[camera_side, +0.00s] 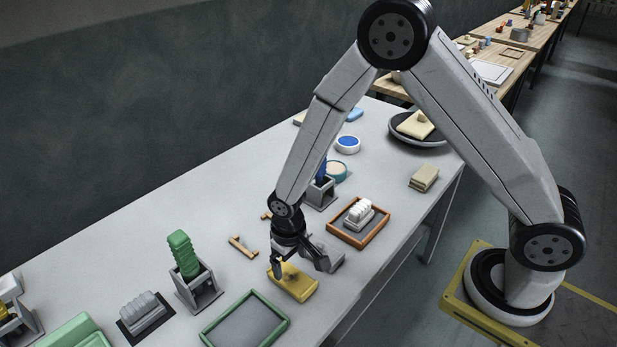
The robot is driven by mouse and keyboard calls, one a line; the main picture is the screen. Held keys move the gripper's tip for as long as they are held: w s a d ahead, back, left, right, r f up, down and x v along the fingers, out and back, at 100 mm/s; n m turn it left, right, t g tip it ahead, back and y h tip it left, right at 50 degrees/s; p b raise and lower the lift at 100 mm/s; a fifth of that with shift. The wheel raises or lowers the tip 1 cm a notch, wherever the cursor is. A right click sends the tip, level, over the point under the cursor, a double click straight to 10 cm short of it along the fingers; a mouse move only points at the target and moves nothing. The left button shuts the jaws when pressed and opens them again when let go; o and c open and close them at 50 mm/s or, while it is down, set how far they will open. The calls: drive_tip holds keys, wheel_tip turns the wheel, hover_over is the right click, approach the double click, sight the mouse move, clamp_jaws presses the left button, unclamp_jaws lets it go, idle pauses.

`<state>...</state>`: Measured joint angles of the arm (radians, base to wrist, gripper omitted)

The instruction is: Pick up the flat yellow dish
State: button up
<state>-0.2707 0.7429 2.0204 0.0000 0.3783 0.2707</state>
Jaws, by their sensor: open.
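The yellow dish (295,284) is a flat, rounded rectangular piece lying on the grey table. My gripper (300,268) points down right over it with its jaws apart. One finger is at the dish's left side and the other is above its right end. The gripper covers part of the dish's far edge. I cannot tell whether the fingers touch the dish.
A green-framed tray (284,315) lies close in front of the dish. A wooden-framed tray (384,236) with a white ribbed piece stands behind right. A holder with a green ribbed piece (183,253) stands to the left.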

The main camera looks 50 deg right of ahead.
sight(292, 277)
drive_tip(key=shift+f, duration=0.3)
drive_tip(key=shift+d+f, duration=0.1)
drive_tip(key=shift+f, duration=2.4)
drive_tip(key=c, duration=1.3)
drive_tip(key=shift+r, duration=0.2)
